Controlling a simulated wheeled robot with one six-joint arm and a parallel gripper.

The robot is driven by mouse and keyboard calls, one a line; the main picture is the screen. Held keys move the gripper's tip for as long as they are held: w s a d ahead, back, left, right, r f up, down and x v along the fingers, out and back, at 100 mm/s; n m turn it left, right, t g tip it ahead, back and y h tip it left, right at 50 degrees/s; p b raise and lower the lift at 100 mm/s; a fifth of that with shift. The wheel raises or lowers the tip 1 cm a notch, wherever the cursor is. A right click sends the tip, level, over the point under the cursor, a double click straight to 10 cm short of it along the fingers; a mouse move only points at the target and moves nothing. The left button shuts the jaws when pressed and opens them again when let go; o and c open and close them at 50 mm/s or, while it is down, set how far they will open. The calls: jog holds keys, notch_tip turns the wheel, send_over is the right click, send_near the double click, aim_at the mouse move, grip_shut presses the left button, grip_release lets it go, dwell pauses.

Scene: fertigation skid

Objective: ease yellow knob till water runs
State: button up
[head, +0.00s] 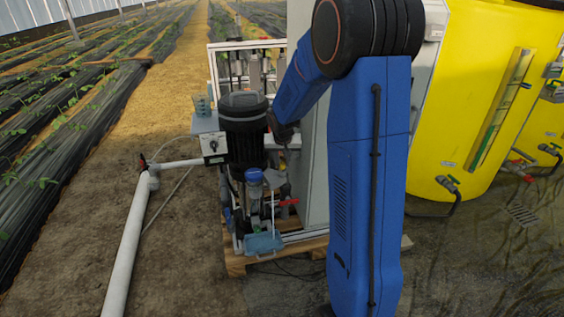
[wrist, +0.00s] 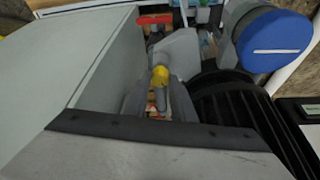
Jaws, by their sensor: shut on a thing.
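The yellow knob (wrist: 159,76) shows in the middle of the wrist view, beside the grey cabinet wall. My gripper (wrist: 158,92) has its grey fingers on both sides of the knob and is shut on it. In the head view my gripper (head: 284,138) reaches down between the black motor and the cabinet; the knob is hidden there. I see no running water in either view.
A red handle (wrist: 155,19) sits just beyond the knob. A blue round cap (wrist: 275,38) and a black ribbed motor (head: 246,135) stand close by. The grey cabinet (head: 315,165) closes off the other side. A yellow tank (head: 470,90) stands at right.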

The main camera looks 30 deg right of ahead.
jog(key=n, duration=0.2)
jog(key=n+y, duration=0.1)
jog(key=n, duration=0.1)
jog(key=n+y, duration=0.1)
jog(key=n, duration=0.1)
jog(key=shift+d+t, duration=0.25)
jog(key=shift+t, duration=0.05)
jog(key=n+y, duration=0.1)
jog(key=n, duration=0.2)
jog(key=n+y, duration=0.1)
jog(key=n, duration=0.2)
jog(key=shift+d+y, duration=0.15)
jog(key=shift+y, duration=0.15)
grip_shut()
jog(key=shift+n+g, duration=0.3)
jog(key=shift+g, duration=0.1)
jog(key=o, duration=1)
grip_release()
jog(key=v, duration=1.7)
jog(key=shift+d+r, duration=0.1)
jog(key=shift+r, duration=0.1)
